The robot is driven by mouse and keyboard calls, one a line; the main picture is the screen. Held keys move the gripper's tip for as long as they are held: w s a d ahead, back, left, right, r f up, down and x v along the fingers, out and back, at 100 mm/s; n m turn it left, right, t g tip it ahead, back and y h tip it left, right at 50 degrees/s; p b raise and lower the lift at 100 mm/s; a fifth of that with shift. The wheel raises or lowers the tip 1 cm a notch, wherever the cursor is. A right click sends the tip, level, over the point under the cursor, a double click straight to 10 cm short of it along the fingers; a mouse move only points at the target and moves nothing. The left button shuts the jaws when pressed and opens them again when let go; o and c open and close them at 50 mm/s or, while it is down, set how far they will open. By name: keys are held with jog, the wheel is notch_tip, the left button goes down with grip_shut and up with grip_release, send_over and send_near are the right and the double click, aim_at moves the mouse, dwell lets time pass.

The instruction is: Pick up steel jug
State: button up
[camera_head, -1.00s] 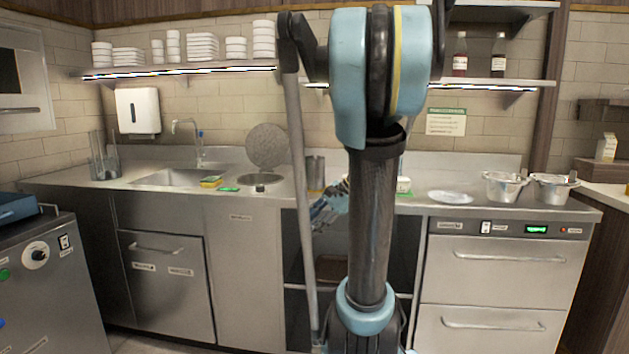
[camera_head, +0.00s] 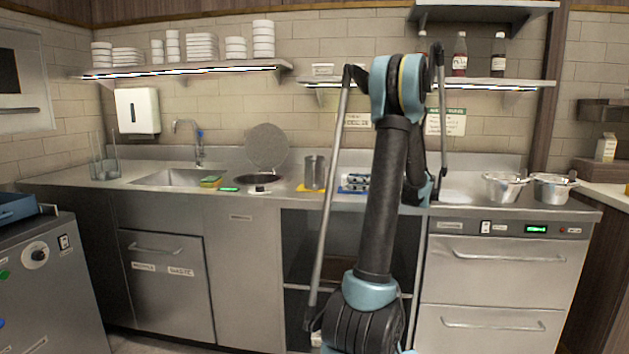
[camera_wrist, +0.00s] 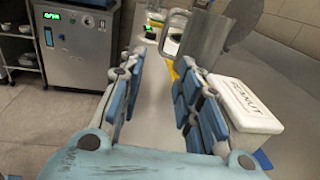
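The steel jug (camera_head: 314,173) stands upright on a yellow mat (camera_head: 300,188) on the counter, left of my gripper (camera_head: 355,183) in the head view. In the wrist view the jug (camera_wrist: 206,40) is beyond the fingertips, toward the right finger, with its handle on its left side. My gripper (camera_wrist: 162,62) is open, its blue-padded fingers spread with nothing between them. It is low over the counter, and the jug appears apart from the fingers. The jug's base is partly hidden by the right finger in the wrist view.
A white lidded tub (camera_wrist: 246,104) sits close to the right finger. Beyond the jug are a round counter opening (camera_head: 257,179) with a raised round lid (camera_head: 267,146), a sponge (camera_head: 211,182) and the sink (camera_head: 172,178). Steel pots (camera_head: 503,187) stand at right.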

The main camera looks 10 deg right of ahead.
jog(key=shift+w+d, duration=0.1)
jog(key=shift+d, duration=0.1)
jog(key=shift+w+a, duration=0.15)
jog(key=shift+a, duration=0.1)
send_near(313, 184)
jog(key=a, duration=0.1)
jog(key=w+a+r, duration=0.1)
jog(key=a, duration=0.1)
jog(key=w+a+r, duration=0.1)
jog(key=shift+w+a+r, duration=0.2)
jog(key=shift+r+x, duration=0.2)
jog(key=shift+x, duration=1.15)
jog(key=shift+r+x, duration=0.2)
jog(key=shift+x, duration=1.2)
jog(key=shift+w+d, duration=0.1)
jog(key=shift+c, duration=0.2)
grip_shut()
